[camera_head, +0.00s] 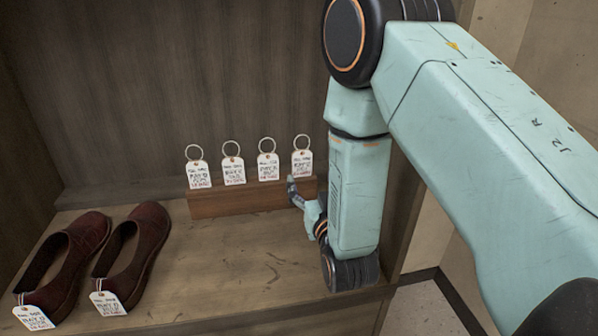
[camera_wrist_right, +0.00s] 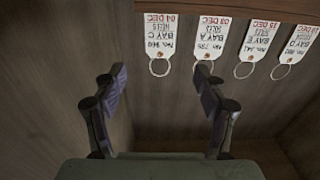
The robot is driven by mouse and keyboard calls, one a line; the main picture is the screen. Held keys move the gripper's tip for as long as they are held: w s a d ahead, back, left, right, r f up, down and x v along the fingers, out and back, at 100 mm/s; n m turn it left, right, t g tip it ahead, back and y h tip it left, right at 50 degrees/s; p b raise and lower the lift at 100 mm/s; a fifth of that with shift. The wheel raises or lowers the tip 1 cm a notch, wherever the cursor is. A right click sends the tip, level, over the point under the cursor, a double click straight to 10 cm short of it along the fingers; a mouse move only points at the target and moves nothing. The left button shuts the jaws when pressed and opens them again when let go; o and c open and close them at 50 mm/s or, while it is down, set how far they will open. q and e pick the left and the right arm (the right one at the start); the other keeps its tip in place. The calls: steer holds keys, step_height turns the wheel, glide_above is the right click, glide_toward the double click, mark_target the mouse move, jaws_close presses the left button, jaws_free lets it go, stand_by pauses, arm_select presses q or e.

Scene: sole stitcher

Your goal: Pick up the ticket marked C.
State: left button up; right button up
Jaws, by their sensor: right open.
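The ticket marked C (camera_wrist_right: 165,38) is a white tag with a metal ring, lettered "BAY C" and upside down in the right wrist view, at the left of the row. It matches the rightmost ticket (camera_head: 302,164) in the head view, standing on the wooden block (camera_head: 238,201). My right gripper (camera_wrist_right: 161,75) is open and empty. In the right wrist view, the ring of ticket C shows between its two fingertips; whether they are level with it in depth I cannot tell. In the head view the right gripper (camera_head: 296,192) is at the block's right end, just below ticket C. My left gripper is not in view.
Tickets A (camera_wrist_right: 210,38), E (camera_wrist_right: 258,40) and D (camera_wrist_right: 297,44) stand in the same row, close beside C. Two dark red shoes (camera_head: 62,262) (camera_head: 133,252) with tags stand at the left of the shelf (camera_head: 222,262). The shelf between shoes and gripper is clear.

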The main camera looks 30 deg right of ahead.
mark_target(302, 166)
steer(key=w+b, duration=0.1)
steer(key=w, duration=0.1)
steer(key=w+d+f+b, duration=0.1)
steer(key=w, duration=0.2)
steer(key=w+f, duration=0.1)
steer(key=w, duration=0.1)
steer(key=shift+w+d+f+b, duration=0.1)
steer(key=shift+w+d+b, duration=0.3)
steer(key=shift+s+d, duration=0.1)
steer(key=shift+c, duration=0.2)
steer(key=c, duration=0.9)
